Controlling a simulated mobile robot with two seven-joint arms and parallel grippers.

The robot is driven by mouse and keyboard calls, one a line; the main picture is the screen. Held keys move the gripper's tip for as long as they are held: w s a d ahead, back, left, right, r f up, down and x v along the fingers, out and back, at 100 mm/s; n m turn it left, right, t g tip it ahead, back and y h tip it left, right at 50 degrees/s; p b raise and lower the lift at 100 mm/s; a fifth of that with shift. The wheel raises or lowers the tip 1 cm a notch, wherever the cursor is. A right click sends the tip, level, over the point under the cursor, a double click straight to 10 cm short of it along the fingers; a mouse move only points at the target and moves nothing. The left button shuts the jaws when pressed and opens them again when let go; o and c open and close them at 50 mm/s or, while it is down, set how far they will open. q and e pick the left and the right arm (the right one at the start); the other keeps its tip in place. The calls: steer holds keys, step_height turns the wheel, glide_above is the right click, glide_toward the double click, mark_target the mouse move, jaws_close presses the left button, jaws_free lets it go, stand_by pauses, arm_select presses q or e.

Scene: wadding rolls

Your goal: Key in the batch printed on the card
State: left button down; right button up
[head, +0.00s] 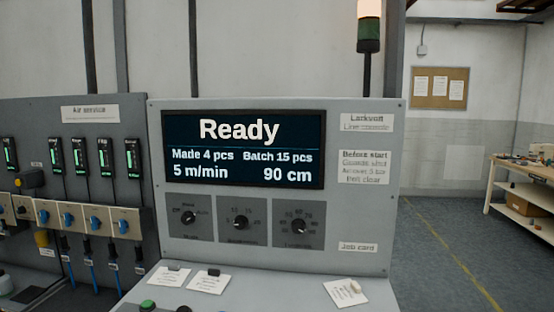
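The grey line console (280,268) stands in front of me. Its screen (243,149) reads "Ready", "Made 4 pcs", "Batch 15 pcs", "5 m/min" and "90 cm". Below it are a left knob (189,217), a middle knob (240,223) and a right knob (298,226); their small print is blurred. A white card (345,292) lies tilted on the sloping ledge, below the "Job card" label (357,247); its print is too small to read. Neither of my grippers is in view.
Two other white cards, a left one (168,276) and a right one (208,281), lie on the ledge. A green button (148,306) shows at the bottom edge. An air service panel (90,113) stands left. A workbench (523,195) stands right, with clear floor before it.

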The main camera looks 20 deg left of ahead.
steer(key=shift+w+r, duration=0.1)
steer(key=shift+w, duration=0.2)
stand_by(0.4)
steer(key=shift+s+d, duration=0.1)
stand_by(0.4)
